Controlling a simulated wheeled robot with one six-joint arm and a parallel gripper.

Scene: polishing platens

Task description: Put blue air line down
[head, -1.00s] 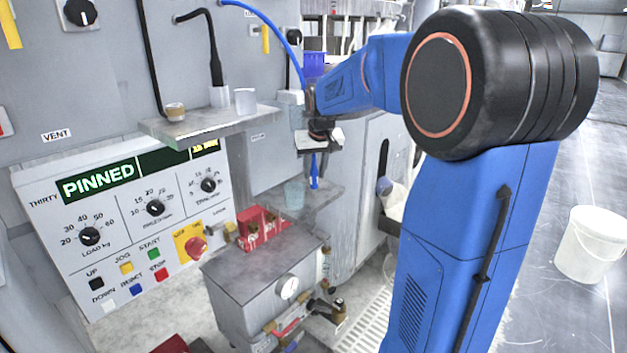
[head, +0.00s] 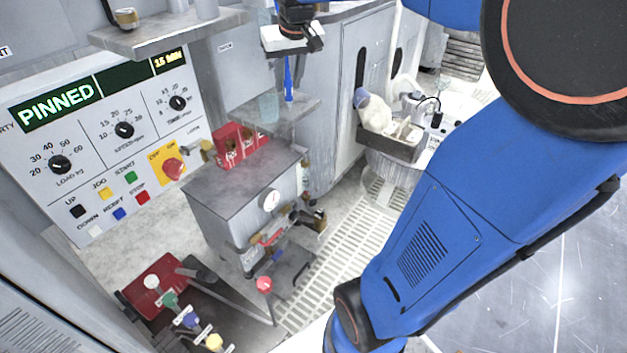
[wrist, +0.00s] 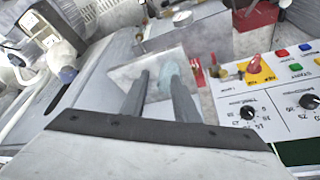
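The blue air line (head: 288,82) shows in the head view as a narrow blue length pointing down beside a clear cup (head: 268,108), over the small metal shelf. Its upper part is hidden behind my gripper and the frame edge. I cannot tell whether its lower end touches the shelf. My gripper (head: 300,42) is above the visible blue length. In the wrist view, the two grey fingers of my gripper (wrist: 158,75) are apart, and the shelf (wrist: 128,74) and cup (wrist: 168,76) show beyond them. No blue line is visible between the fingers there.
A control panel (head: 100,150) reading "PINNED" is at the left. A grey box with a gauge (head: 228,205) and a red holder (head: 235,143) stand below the shelf. An upper ledge (head: 165,32) is left of my gripper. A basin (head: 385,165) is at the right.

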